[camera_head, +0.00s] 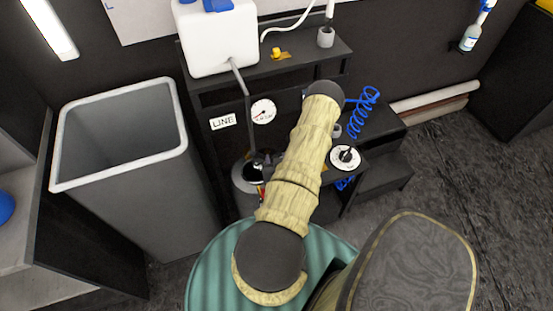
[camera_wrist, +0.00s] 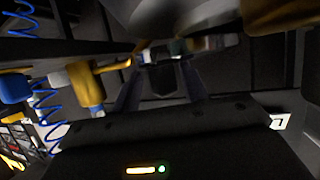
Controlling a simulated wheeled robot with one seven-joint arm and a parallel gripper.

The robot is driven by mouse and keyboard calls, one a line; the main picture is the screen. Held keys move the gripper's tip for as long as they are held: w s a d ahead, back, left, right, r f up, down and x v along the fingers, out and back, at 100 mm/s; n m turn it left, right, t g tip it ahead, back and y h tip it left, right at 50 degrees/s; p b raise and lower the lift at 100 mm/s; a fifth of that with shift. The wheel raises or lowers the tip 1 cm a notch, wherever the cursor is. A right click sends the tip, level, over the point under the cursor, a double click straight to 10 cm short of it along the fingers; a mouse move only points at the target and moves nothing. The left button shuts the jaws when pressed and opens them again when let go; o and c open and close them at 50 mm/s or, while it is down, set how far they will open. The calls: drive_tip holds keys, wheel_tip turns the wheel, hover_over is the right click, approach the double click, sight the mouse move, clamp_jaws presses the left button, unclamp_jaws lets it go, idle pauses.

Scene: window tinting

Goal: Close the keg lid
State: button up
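The keg (camera_head: 243,178) is a steel cylinder low under the dark bench in the head view, partly hidden by my arm. Dark fittings sit at its top; I cannot make out the lid or how far it stands open. In the wrist view a curved grey metal surface (camera_wrist: 170,14), probably the keg, fills the top edge. My gripper (camera_wrist: 161,88) shows two dark fingers spread apart, with a dark block visible between them. Small fittings (camera_wrist: 180,46) lie just beyond the fingertips; contact cannot be told. In the head view my arm hides most of the gripper.
A grey bin (camera_head: 125,160) stands left of the bench (camera_head: 295,70). A white tank (camera_head: 218,38) sits on top, with a gauge (camera_head: 263,111) below. A blue coiled hose (camera_head: 363,112) and a round dial (camera_head: 345,158) are right of my arm.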

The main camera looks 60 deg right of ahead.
drive_tip(key=shift+a+r, duration=0.1)
drive_tip(key=p+v, duration=0.5)
drive_tip(key=v, duration=1.2)
drive_tip(key=shift+s, duration=0.1)
